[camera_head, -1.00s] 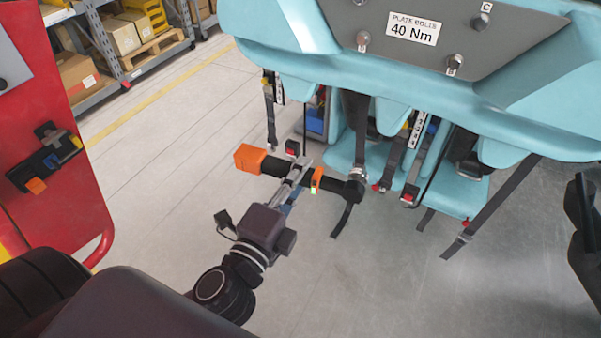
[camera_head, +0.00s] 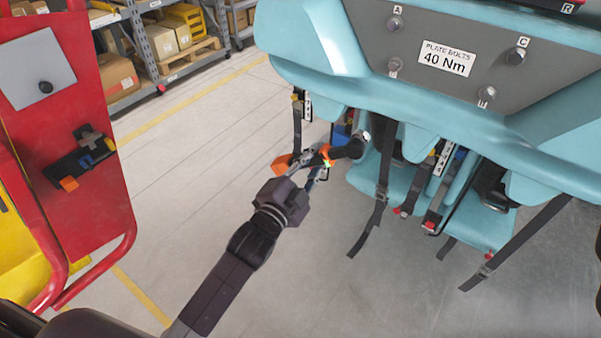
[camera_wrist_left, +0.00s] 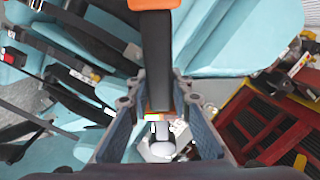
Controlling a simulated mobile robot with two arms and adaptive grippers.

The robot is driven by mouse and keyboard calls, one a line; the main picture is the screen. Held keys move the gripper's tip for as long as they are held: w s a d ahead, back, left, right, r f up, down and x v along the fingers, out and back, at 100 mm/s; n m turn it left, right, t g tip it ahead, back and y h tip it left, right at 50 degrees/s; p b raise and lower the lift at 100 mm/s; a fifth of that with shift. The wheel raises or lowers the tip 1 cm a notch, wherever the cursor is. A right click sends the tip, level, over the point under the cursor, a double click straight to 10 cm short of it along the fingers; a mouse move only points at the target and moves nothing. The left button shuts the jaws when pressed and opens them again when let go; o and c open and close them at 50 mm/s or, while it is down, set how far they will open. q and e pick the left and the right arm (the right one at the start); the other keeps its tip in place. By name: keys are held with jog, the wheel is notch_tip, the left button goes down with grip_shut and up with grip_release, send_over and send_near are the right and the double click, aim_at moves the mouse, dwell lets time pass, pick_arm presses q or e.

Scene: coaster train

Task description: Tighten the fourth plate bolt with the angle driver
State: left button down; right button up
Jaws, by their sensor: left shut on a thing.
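The socket is apart from the bolts. In the left wrist view the driver body (camera_wrist_left: 155,55) runs between the fingers, near a small green light. The plate, marked 40 Nm, shows bolts A (camera_head: 397,24), C (camera_head: 519,56) and two lower ones. My right gripper is barely visible at the right edge.
The turquoise train car with hanging black straps (camera_head: 382,195) and seats fills the right side. A red cart (camera_head: 80,215) with a dark holder (camera_head: 80,163) stands at left. Shelves with boxes (camera_head: 170,40) are behind. Open floor lies between.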

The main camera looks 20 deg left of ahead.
pick_arm(q)
jog(key=w+d+r+n+h, duration=0.1)
jog(key=w+d+r, duration=0.1)
jog(key=w+r, duration=0.2)
jog(key=w+d+r+n+h+b, duration=0.1)
jog(key=w+d+r+n, duration=0.1)
jog(key=w, duration=0.7)
jog(key=shift+d+r+h+b, duration=0.3)
jog(key=shift+d+r, duration=0.4)
jog(key=shift+r, duration=0.4)
jog(key=shift+w+f, duration=0.1)
jog(key=shift+w, duration=0.15)
